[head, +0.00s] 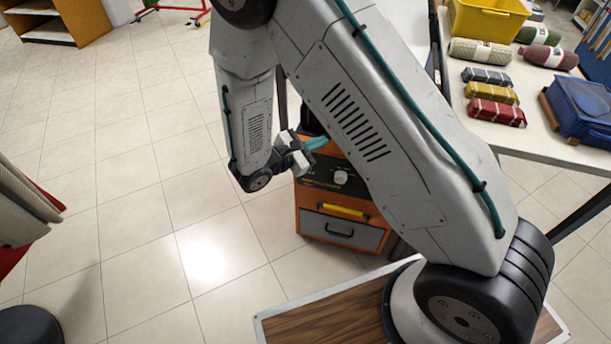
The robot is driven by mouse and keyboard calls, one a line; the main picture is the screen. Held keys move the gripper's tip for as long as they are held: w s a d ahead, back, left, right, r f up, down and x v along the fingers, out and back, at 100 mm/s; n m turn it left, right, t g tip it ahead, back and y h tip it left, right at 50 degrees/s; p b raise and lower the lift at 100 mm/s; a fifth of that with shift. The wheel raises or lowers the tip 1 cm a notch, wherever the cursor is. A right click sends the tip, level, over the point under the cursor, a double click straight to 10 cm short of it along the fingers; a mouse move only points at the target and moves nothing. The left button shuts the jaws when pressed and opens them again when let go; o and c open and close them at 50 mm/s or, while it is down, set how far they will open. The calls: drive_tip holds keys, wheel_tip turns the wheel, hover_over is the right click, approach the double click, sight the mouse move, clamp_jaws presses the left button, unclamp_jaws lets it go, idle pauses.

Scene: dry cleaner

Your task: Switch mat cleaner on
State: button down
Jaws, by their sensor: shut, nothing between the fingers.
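The mat cleaner is probably the orange machine (312,222) standing on the tiled floor in the middle of the head view. Its dark front panel carries a pale round knob (341,177). Below the panel are a yellow bar handle (343,212) and a grey drawer front with a dark handle. My gripper (318,143), with teal fingers, is shut and empty. It appears in front of the machine's upper part, above and left of the knob. Contact with the machine cannot be told. My arm hides the machine's right side and part of its top.
A white table (545,140) at right holds rolled mats, a yellow bin (487,20), small bundles and a blue case (583,108). Rolled mats (25,205) stand at the left edge. A wooden shelf unit (90,20) is at upper left. The tiled floor left of the machine is clear.

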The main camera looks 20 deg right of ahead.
drive_tip(key=s+a+f+n+t+y, duration=0.1)
drive_tip(key=a+f+n+t, duration=0.3)
drive_tip(key=f, duration=0.7)
drive_tip(key=a+f+n+t+y, duration=0.4)
drive_tip(key=f+n, duration=0.3)
drive_tip(key=f, duration=0.4)
drive_tip(key=shift+s+f+y, duration=0.25)
drive_tip(key=shift+s+y, duration=0.05)
drive_tip(key=shift+s, duration=0.05)
drive_tip(key=x, duration=1.4)
drive_tip(key=shift+w+a+r, duration=0.1)
drive_tip(key=shift+a, duration=0.05)
